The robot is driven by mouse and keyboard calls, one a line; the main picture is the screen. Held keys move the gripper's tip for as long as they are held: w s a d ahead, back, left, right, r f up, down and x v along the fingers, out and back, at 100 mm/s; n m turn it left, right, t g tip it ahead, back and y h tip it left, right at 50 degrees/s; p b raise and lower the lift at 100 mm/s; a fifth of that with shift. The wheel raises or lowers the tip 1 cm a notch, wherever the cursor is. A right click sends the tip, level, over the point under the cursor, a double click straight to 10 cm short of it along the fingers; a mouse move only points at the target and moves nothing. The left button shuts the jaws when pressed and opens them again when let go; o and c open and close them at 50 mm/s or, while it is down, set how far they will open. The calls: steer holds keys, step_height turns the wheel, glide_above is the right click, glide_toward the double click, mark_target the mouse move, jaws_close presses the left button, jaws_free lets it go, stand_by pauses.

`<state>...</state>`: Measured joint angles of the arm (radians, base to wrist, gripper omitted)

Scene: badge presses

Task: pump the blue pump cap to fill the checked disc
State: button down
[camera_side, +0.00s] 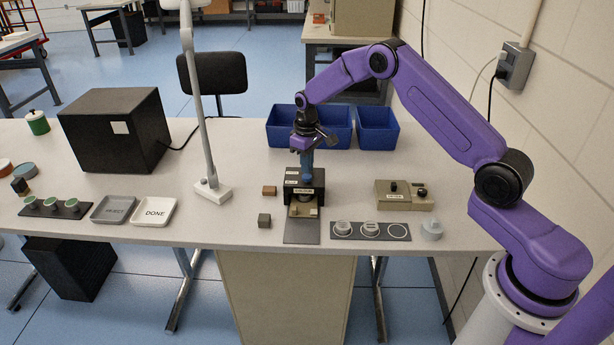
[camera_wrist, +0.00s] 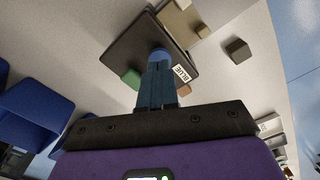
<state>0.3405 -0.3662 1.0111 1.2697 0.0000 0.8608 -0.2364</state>
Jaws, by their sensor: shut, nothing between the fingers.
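The black pump station (camera_side: 318,190) stands near the front of the table, under my gripper (camera_side: 306,172). In the wrist view, my gripper (camera_wrist: 159,66) is shut and empty, its fingertips pointing down at the blue pump cap (camera_wrist: 160,54). The fingertips overlap the cap in the picture; I cannot tell whether they touch it. A "BLUE" label (camera_wrist: 181,73) sits beside the cap and a green cap (camera_wrist: 132,78) lies to its left. A tan bed (camera_side: 303,211) is at the station's front. The checked disc cannot be made out; no checks are readable.
A dark strip (camera_side: 344,237) with rings and clear discs lies right of the station. A tan box with knobs (camera_side: 405,195) stands behind it. Small blocks (camera_side: 264,220) lie left. Blue bins (camera_side: 377,128) stand behind. A white DONE tray (camera_side: 154,220) lies further left.

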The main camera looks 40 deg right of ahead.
mark_target(307, 176)
steer(key=shift+f, duration=1.35)
stand_by(1.5)
steer(key=shift+r, duration=4.05)
steer(key=s+a+r+n, duration=0.3)
steer(key=s+a+r, duration=0.35)
steer(key=s, duration=0.45)
steer(key=s+a+r+n, duration=0.2)
steer(key=s+a+r, duration=0.3)
steer(key=s+a, duration=0.4)
steer(key=s+d+n, duration=0.2)
steer(key=s+d, duration=0.1)
steer(key=s, duration=0.9)
steer(key=s+d+n, duration=0.2)
steer(key=s+d, duration=0.2)
steer(key=s, duration=0.8)
steer(key=shift+s+r+n, duration=0.15)
steer(key=shift+s+n, duration=0.1)
steer(key=shift+n, duration=0.05)
